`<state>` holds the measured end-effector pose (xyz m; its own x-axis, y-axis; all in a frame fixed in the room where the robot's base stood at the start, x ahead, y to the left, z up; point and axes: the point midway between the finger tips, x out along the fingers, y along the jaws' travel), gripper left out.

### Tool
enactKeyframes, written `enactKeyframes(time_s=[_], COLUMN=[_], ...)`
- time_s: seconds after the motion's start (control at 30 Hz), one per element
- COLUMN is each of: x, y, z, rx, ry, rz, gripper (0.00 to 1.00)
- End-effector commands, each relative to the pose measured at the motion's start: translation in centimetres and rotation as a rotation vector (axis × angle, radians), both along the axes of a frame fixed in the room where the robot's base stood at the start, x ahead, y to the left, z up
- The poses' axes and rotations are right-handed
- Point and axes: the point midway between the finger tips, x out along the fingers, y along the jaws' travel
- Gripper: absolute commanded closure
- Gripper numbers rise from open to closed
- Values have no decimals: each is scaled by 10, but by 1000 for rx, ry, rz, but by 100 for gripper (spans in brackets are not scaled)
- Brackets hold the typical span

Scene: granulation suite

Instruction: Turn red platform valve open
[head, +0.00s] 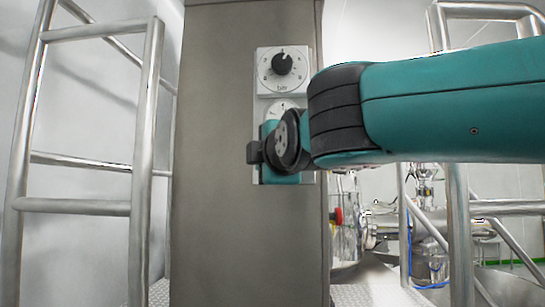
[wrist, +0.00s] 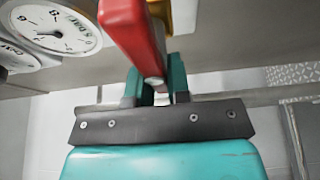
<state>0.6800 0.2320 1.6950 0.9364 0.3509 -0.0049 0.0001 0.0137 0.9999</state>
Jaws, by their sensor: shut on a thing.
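The red valve's handle (wrist: 132,30) is a thick red lever in the wrist view, running from the top edge down to between my fingers. A yellow brass-coloured part (wrist: 183,14) shows beside it at the top. My gripper (wrist: 159,82) has its two teal fingers closed on the lower end of the lever, one on each side. In the head view my wrist and arm are in front of the grey column, and the handle and fingertips are hidden there. The lever's angle against the pipe cannot be told.
A dial with a black knob (head: 282,63) is on the column's (head: 222,120) panel, above my wrist. Two round gauges show in the wrist view, one large (wrist: 58,27). Metal railings (head: 145,150) stand left. Glassware and a small red part (head: 338,216) are at right.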

Motion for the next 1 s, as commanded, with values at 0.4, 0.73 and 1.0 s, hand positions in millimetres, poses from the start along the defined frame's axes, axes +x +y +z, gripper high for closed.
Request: enactKeyframes(time_s=[0.4, 0.73, 1.0], x=[0, -4, -52], y=[0, -1, -18], z=[2, 0, -5], rx=[0, 1, 3], ry=[-4, -2, -3], rz=[1, 1, 6], gripper=[57, 57, 57])
